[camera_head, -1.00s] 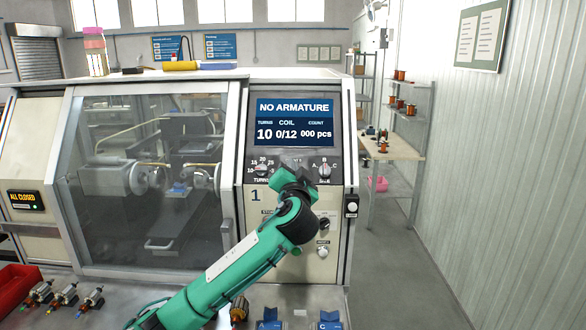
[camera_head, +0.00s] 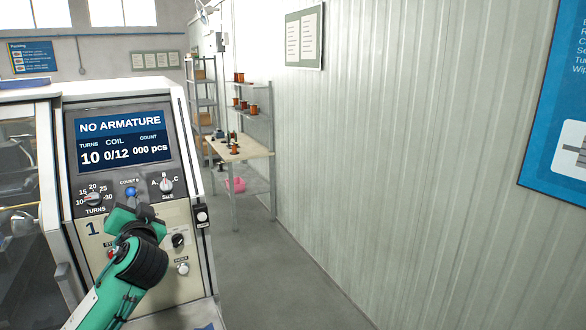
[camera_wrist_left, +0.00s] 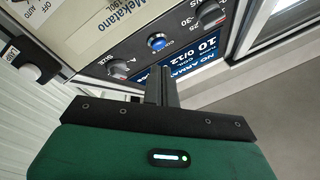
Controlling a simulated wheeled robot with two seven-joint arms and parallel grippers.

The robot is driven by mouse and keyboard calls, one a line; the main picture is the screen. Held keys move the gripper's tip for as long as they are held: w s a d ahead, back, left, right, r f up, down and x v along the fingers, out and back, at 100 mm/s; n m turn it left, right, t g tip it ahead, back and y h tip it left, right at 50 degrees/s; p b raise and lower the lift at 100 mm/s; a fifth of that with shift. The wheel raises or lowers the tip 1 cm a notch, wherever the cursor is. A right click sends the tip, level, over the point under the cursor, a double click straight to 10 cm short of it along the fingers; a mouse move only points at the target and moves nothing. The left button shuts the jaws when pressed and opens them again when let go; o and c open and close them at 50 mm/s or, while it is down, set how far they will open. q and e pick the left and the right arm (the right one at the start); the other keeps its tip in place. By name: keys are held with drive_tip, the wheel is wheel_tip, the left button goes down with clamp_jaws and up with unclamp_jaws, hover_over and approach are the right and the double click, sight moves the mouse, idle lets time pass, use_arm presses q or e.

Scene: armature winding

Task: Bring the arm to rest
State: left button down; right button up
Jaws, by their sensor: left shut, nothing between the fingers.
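My left arm, green with black joints, reaches in from the lower left of the head view. Its gripper (camera_head: 143,210) is in front of the winding machine's control panel (camera_head: 160,245), just below a blue button (camera_head: 130,192). In the left wrist view the fingers (camera_wrist_left: 162,80) are closed together and empty. They point at the panel close to the blue button (camera_wrist_left: 157,42); whether they touch it cannot be told. The panel's screen (camera_head: 124,138) reads NO ARMATURE, turns 10, coil 0/12, count 000 pcs. My right gripper is out of view.
A table (camera_head: 240,148) and shelves with copper spools stand behind. A corrugated wall (camera_head: 400,150) runs along the right. The floor (camera_head: 270,270) between is clear.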

use_arm(q)
drive_tip(key=s+d+f+g+h, duration=0.25)
drive_tip(key=s+f, duration=0.25)
drive_tip(key=f, duration=0.5)
drive_tip(key=s+d+f+m+g+h, duration=0.15)
drive_tip(key=s+d+f, duration=0.3)
drive_tip(key=f, duration=0.45)
drive_tip(key=s+d+f+g+h, duration=0.25)
drive_tip(key=s+f, duration=0.25)
drive_tip(key=f, duration=0.5)
drive_tip(key=s+d+f+g+h, duration=0.2)
drive_tip(key=s+d+f+g, duration=0.3)
drive_tip(key=s, duration=0.7)
drive_tip(key=s+d+f+g+h, duration=0.15)
drive_tip(key=s+f, duration=0.45)
drive_tip(key=s, duration=0.6)
wheel_tip(320, 180, down, 34)
drive_tip(key=b, duration=0.2)
drive_tip(key=s+a+f+g+b, duration=0.1)
drive_tip(key=s+a+f+b, duration=0.1)
drive_tip(key=s+f, duration=1.7)
drive_tip(key=shift+s+a+f+g+h, duration=0.3)
drive_tip(key=shift+s+f+g, duration=0.1)
drive_tip(key=shift+f, duration=0.4)
